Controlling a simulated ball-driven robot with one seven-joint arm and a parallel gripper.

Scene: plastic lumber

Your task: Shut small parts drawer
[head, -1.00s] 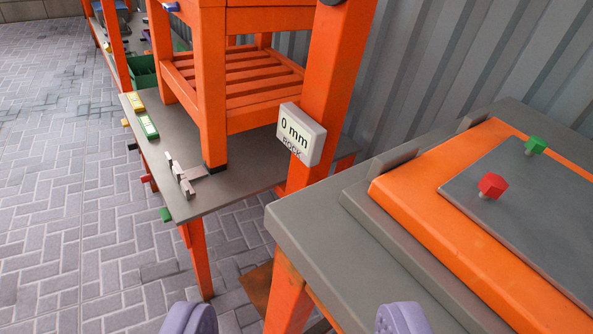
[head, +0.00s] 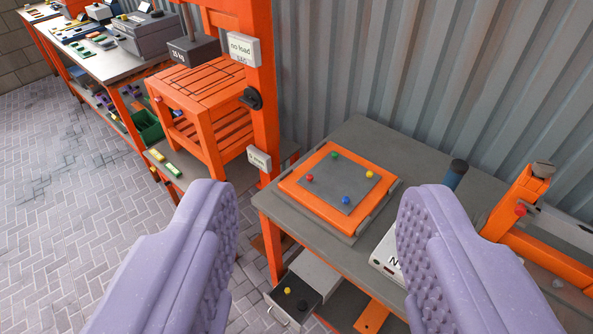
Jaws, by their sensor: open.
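The small parts drawer (head: 294,299) is a small grey drawer under the grey bench at the lower middle. It is pulled out, with a pale handle (head: 278,316) on its front. A yellow piece (head: 288,290) and a dark piece (head: 302,305) lie inside. My gripper (head: 316,215) is open and empty. Its two lilac, studded fingers stand wide apart in the foreground, with the drawer seen between them, farther off and lower. The right part of the view below the bench is partly hidden by the right finger.
The grey bench (head: 275,208) carries an orange plate (head: 297,186) with coloured knobs and a dark cylinder (head: 455,174). An orange press frame (head: 262,100) stands behind left. A long table (head: 95,55) lies far left. The paved floor at left is clear.

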